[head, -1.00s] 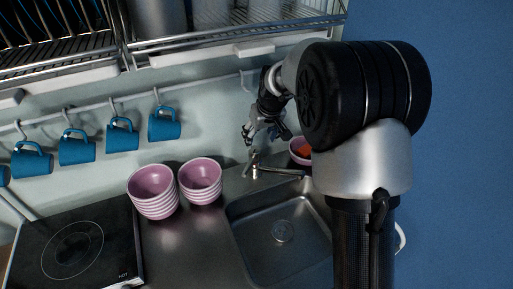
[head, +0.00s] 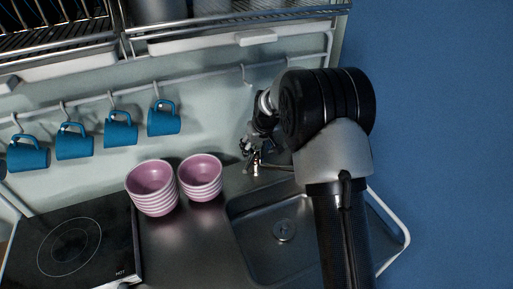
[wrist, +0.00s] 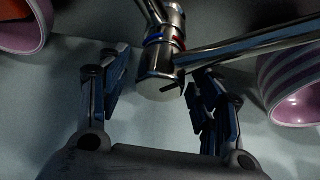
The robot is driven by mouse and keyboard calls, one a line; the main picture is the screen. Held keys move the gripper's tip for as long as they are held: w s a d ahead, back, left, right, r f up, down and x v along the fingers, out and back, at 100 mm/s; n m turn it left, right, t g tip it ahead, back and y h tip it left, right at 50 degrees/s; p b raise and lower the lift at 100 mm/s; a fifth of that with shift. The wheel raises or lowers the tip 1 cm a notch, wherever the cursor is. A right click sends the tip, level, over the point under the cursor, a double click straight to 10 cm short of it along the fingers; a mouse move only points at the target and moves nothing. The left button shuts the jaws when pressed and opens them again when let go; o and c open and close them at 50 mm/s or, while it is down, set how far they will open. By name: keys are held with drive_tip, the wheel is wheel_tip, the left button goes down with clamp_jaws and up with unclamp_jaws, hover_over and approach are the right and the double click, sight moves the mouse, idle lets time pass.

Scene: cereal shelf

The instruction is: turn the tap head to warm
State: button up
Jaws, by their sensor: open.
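The metal tap (head: 257,168) stands at the back edge of the sink. In the wrist view the tap (wrist: 162,58) shows a shiny round body with red and blue rings. A long metal bar runs from it to the right, and a thinner metal part rises at the top. My gripper (head: 250,147) is just above and behind the tap in the head view. In the wrist view my gripper (wrist: 158,88) is open, one finger on each side of the tap body's end. The right finger is close to the tap; I cannot tell whether it touches.
Two stacks of pink striped bowls (head: 152,190) stand left of the sink (head: 270,250). A pink bowl (wrist: 25,30) with something red in it is at the wrist view's upper left. Blue mugs (head: 121,130) hang from a rail. A hob (head: 75,245) is at left.

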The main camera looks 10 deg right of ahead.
drive_tip(key=shift+f, duration=0.1)
clamp_jaws()
idle(0.5)
